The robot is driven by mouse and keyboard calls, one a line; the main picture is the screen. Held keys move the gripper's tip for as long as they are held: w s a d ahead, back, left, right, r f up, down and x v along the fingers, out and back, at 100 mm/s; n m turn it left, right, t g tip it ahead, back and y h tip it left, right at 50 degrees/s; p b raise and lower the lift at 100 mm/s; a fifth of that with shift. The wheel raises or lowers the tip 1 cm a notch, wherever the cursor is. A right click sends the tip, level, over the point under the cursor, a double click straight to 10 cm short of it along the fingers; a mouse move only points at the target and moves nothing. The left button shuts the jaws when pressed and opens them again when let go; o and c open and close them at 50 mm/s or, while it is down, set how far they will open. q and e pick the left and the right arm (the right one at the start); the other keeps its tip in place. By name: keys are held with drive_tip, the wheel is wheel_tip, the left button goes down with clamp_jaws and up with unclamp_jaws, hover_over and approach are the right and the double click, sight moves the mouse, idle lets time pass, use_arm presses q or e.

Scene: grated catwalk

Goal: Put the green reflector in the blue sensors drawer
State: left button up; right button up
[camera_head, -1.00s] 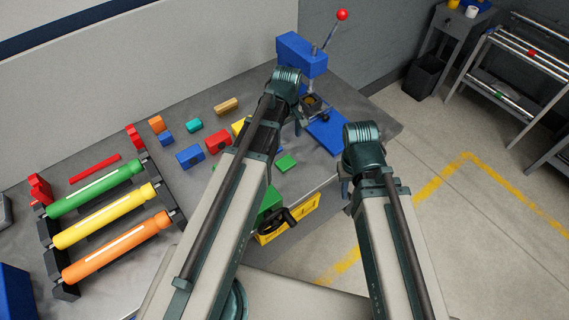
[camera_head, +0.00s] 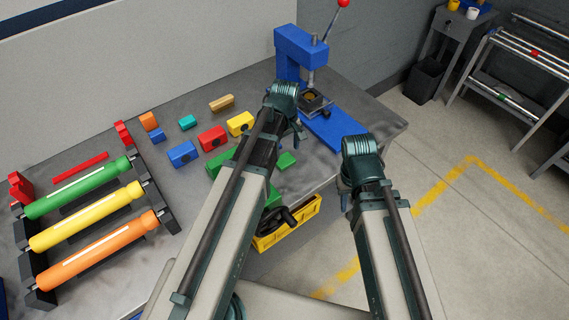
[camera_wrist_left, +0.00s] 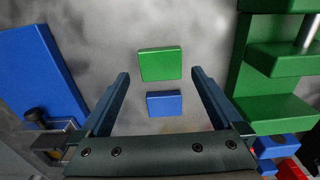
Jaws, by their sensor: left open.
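A flat green piece, which looks like the green reflector (camera_head: 287,160), lies on the grey bench just right of my left forearm. In the left wrist view the reflector (camera_wrist_left: 160,64) is ahead of and between the fingertips, apart from them. A small blue block (camera_wrist_left: 164,103) lies nearer, also between the fingers. My left gripper (camera_wrist_left: 160,74) is open and empty above the bench; in the head view its fingers (camera_head: 297,138) are mostly hidden by the wrist. I cannot make out the blue sensors drawer.
A green vise-like tool (camera_wrist_left: 275,75) stands right of the left fingers, and the blue press (camera_head: 303,52) stands beyond. Colored blocks (camera_head: 212,138) and a roller rack (camera_head: 172,212) occupy the left bench. A yellow bin (camera_head: 290,226) is at the front edge.

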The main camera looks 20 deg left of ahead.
sight(284, 160)
use_arm(q)
wheel_tip(284, 160, down, 4)
drive_tip(key=b, duration=0.3)
drive_tip(key=shift+f, duration=0.15)
drive_tip(key=c, duration=1.3)
drive_tip(key=shift+c, duration=0.2)
drive_tip(key=shift+a+r, duration=0.1)
drive_tip(key=shift+r, duration=0.15)
